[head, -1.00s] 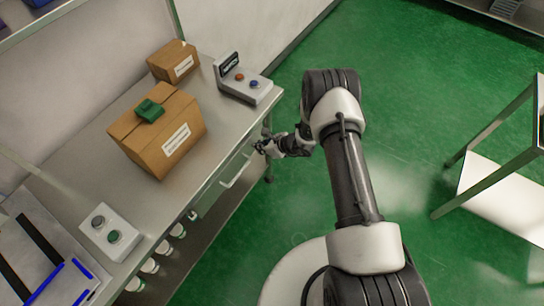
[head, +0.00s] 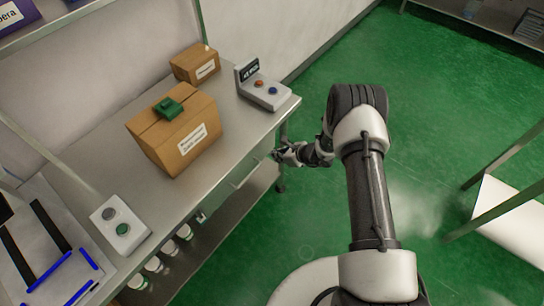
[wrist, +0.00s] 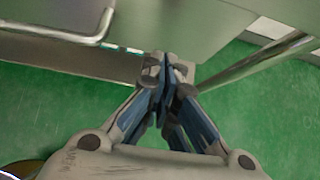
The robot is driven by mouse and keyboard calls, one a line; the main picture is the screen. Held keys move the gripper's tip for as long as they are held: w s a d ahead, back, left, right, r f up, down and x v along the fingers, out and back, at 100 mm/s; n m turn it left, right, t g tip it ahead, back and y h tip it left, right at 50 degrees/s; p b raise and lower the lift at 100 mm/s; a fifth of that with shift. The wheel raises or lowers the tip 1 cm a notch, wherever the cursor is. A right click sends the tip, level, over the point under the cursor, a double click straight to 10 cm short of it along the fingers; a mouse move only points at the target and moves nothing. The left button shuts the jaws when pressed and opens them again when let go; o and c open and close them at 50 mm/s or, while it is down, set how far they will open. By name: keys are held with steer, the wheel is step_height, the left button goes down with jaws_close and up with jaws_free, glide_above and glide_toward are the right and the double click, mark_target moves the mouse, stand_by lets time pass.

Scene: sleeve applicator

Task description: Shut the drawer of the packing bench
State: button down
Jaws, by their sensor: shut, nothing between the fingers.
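The packing bench (head: 88,152) has a grey drawer (head: 236,180) under the right part of its top. The drawer front has a bar handle, which shows in the wrist view (wrist: 72,38) at upper left. The front looks close to flush with the bench edge; I cannot tell whether it is fully shut. My gripper (head: 278,155) is shut and empty at the drawer's far end, beside the handle, not around it. In the wrist view, my fingertips (wrist: 164,62) are together and overlap the edge of the grey front panel; contact is unclear.
Several white containers (head: 154,264) sit below.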

steer(key=p+v, duration=0.3)
steer(key=v, duration=0.8)
steer(key=shift+d+f, duration=0.2)
steer(key=shift+f, duration=0.15)
steer(key=shift+s, duration=0.2)
